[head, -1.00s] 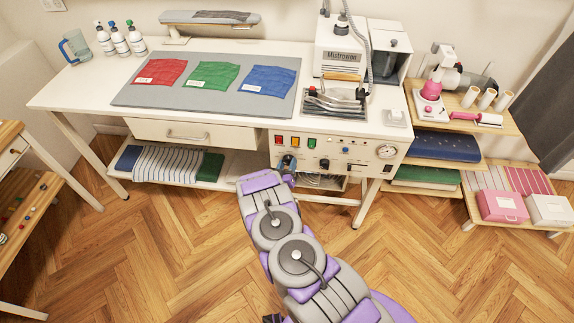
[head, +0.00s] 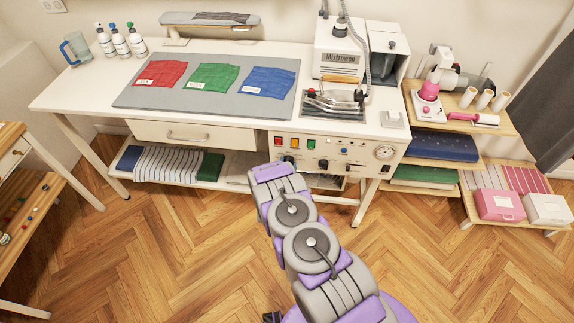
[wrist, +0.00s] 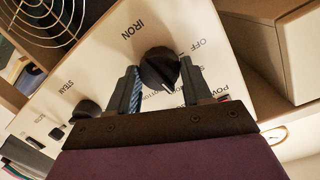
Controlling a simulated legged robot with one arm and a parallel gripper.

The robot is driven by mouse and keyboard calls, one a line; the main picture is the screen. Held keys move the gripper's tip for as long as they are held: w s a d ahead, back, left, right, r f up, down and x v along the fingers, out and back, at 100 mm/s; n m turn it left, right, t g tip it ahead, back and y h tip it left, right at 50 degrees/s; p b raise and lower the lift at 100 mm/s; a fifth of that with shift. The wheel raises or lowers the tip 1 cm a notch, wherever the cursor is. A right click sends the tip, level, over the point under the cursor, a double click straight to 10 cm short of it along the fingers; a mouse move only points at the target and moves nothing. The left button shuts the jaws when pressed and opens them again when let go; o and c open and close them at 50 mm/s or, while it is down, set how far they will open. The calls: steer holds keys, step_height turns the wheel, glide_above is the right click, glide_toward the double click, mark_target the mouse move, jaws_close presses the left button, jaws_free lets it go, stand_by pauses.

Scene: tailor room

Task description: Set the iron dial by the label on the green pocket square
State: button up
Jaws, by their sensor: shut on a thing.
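The green pocket square (head: 214,72) lies between a red and a blue one on the grey mat. Its white label (head: 198,86) is too small to read. In the wrist view the black iron dial (wrist: 158,66) sits on the cream panel beside the word IRON, with OFF at its upper right; the other setting words are partly covered. My gripper (wrist: 158,80) has a finger on each side of the dial and is shut on it. A small white mark shows at the dial's lower edge. In the head view my arm reaches the panel's left part.
The iron (head: 333,102) rests on the table above the control panel (head: 340,152). The floor in front is clear.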

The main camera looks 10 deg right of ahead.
steer(key=shift+s+f+m, duration=0.1)
steer(key=shift+f+m, duration=0.1)
steer(key=shift+m, duration=0.4)
steer(key=o, duration=1)
steer(key=shift+r, duration=0.1)
steer(key=shift+o, duration=0.2)
steer(key=p+v, duration=0.3)
steer(key=v, duration=1.4)
